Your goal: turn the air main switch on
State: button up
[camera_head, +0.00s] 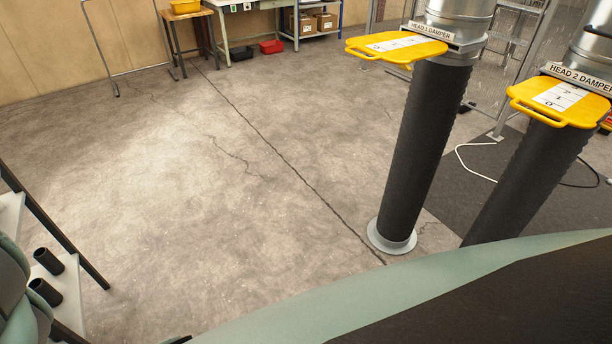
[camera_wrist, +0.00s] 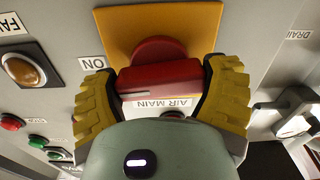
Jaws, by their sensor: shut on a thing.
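In the wrist view the air main switch (camera_wrist: 158,78) is a red handle with a round hub on a yellow-orange square plate (camera_wrist: 118,22). The handle's bar lies across the picture, with a pale line on its left part. My gripper (camera_wrist: 162,70) has one ridged yellow pad at each end of the bar and is shut on it. The "AIR MAIN" label (camera_wrist: 170,102) appears upside down below the bar, partly hidden by my gripper. The "ON" label (camera_wrist: 93,63) sits left of the handle. The head view does not show the switch.
An amber round lamp or button (camera_wrist: 24,70), a red button (camera_wrist: 12,122) and green buttons (camera_wrist: 38,141) are on the panel at left. A dark lever handle (camera_wrist: 288,106) is at right. Yellow damper plates (camera_head: 396,47) top black hoses; open floor (camera_head: 180,180) lies left.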

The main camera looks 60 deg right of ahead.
jog(key=shift+f+m, duration=0.1)
jog(key=shift+m, duration=0.7)
jog(key=o, duration=1)
jog(key=shift+d, duration=0.1)
jog(key=v, duration=1.2)
dwell(0.4)
